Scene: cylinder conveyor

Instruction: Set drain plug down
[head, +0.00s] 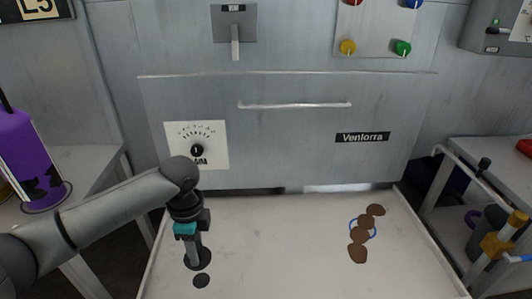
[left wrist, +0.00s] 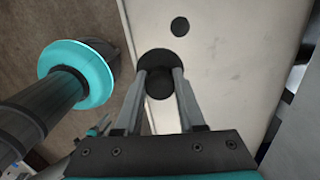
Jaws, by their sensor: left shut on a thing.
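The drain plug (head: 204,264) is a dark round disc at the tips of my left gripper (head: 194,262), low over the left part of the white tray (head: 290,265). My left gripper points down and is shut on the plug. In the left wrist view the plug (left wrist: 158,58) shows at the far end of the two grey fingers (left wrist: 159,75), which partly cover it. Whether the plug touches the tray surface is hard to tell. A smaller dark round spot (head: 201,281) lies on the tray close by, apart from the plug; it also shows in the left wrist view (left wrist: 180,26). My right gripper is not in view.
The tray's middle is clear. A grey metal panel with a long handle (head: 295,105) rises behind. A purple container (head: 32,160) stands on the left table.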

